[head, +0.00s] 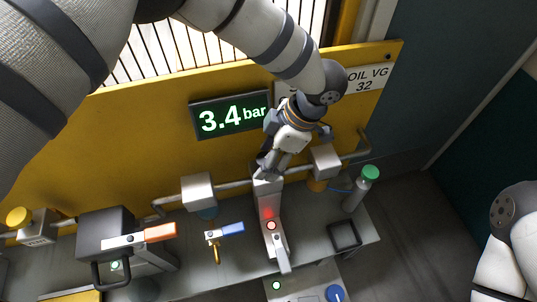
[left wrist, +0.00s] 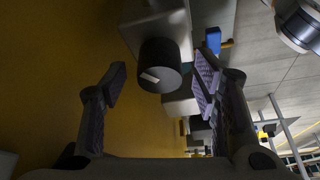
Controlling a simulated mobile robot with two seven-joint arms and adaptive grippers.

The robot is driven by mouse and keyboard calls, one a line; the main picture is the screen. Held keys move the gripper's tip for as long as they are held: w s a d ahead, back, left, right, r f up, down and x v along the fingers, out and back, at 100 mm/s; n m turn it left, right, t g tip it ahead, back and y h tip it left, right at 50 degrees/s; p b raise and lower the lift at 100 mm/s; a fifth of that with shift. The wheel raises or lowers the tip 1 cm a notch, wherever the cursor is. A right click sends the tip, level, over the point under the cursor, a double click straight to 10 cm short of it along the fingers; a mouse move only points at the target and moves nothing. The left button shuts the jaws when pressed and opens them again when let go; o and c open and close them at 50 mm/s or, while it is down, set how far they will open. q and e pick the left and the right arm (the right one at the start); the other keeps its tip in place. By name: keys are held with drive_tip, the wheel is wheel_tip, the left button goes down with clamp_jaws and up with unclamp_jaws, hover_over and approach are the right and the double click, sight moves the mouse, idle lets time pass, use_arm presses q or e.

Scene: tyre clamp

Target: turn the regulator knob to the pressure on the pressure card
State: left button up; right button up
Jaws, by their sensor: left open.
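In the left wrist view a dark round knob (left wrist: 160,66) with a pale mark on its face sits on a light grey block (left wrist: 158,30). It lies ahead of my left gripper (left wrist: 161,78), between the lines of its two open fingers, with gaps on both sides. In the head view my left gripper (head: 266,165) reaches down in front of the yellow panel, over the pipe, and hides the knob. A dark display (head: 232,116) reads "3.4 bar" in green. A white sign (head: 285,88) behind my left wrist is mostly hidden, so its text cannot be read.
A grey upright (head: 272,222) with a red light stands below the gripper. A green-capped bottle (head: 361,188), a blue-handled valve (head: 225,231) and a black open box (head: 344,235) stand nearby.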

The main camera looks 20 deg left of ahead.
use_arm(q)
drive_tip(key=c, duration=1.2)
drive_tip(key=shift+o, duration=0.2)
drive_tip(key=shift+r, duration=0.1)
